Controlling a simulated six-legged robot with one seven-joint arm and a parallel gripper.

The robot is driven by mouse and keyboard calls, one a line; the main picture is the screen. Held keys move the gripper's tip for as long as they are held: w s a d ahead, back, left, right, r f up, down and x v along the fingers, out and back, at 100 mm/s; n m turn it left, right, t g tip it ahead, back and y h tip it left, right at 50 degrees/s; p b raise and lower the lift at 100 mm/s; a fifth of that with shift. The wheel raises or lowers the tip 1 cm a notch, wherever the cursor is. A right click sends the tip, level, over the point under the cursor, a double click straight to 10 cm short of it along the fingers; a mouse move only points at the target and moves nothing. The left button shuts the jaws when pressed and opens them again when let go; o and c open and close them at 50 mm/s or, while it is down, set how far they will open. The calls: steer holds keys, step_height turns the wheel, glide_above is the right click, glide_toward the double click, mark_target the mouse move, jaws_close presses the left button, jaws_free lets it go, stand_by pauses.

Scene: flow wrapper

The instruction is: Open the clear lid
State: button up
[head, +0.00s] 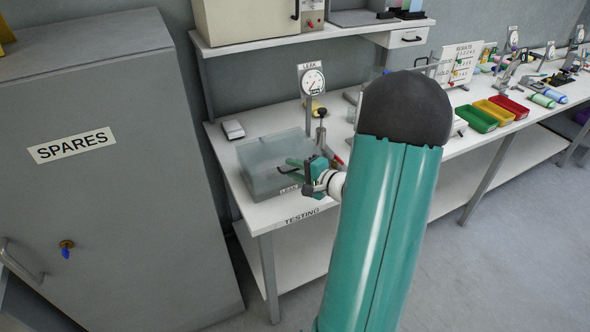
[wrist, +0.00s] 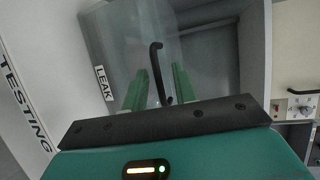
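The clear lid (head: 268,148) covers a grey box marked LEAK (head: 262,183) on the white bench and looks shut. Its black handle (wrist: 156,62) is on the side facing my arm. My gripper (head: 290,167) reaches this handle from the right in the head view. In the wrist view its two green fingers (wrist: 161,72) are apart, one on each side of the handle, with gaps showing. I cannot tell how deep the handle sits between them. My arm hides part of the bench right of the box.
A round gauge marked LEAK (head: 313,81) stands behind the box, with an upright lever (head: 321,130) beside it. A small grey device (head: 233,129) lies at the back left. A grey SPARES cabinet (head: 100,200) stands close left. A shelf (head: 320,33) overhangs the bench.

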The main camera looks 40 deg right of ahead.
steer(key=shift+c, duration=0.2)
steer(key=shift+f, duration=0.15)
jaws_close()
